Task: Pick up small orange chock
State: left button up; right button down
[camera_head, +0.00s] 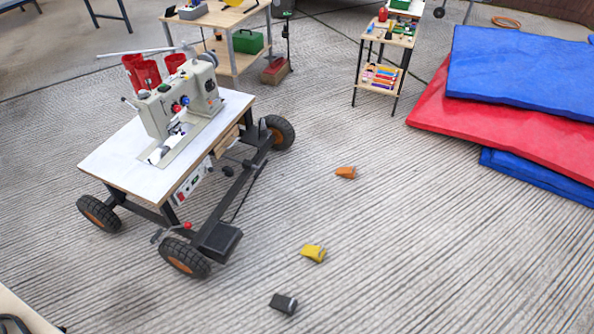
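The small orange chock (346,172) lies on the grey ribbed floor, a little right of the middle of the head view. It is in plain sight with clear floor around it. A yellow chock (313,253) lies nearer to me, and a black chock (284,303) lies nearer still, by the bottom of the view. Neither of my grippers shows in this view.
A sewing machine (184,98) on a wheeled white-topped table (105,150) stands at left. Blue and red mats (470,120) are stacked at right. A small shelf (357,75) and a workbench (222,17) stand behind. The floor at lower right is free.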

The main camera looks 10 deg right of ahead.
aim_at(349, 172)
jog(key=i+l+u, duration=0.4)
jog(key=l, duration=0.2)
jog(key=i+l+u, duration=0.25)
jog(key=l+u, duration=0.2)
jog(key=l, duration=0.2)
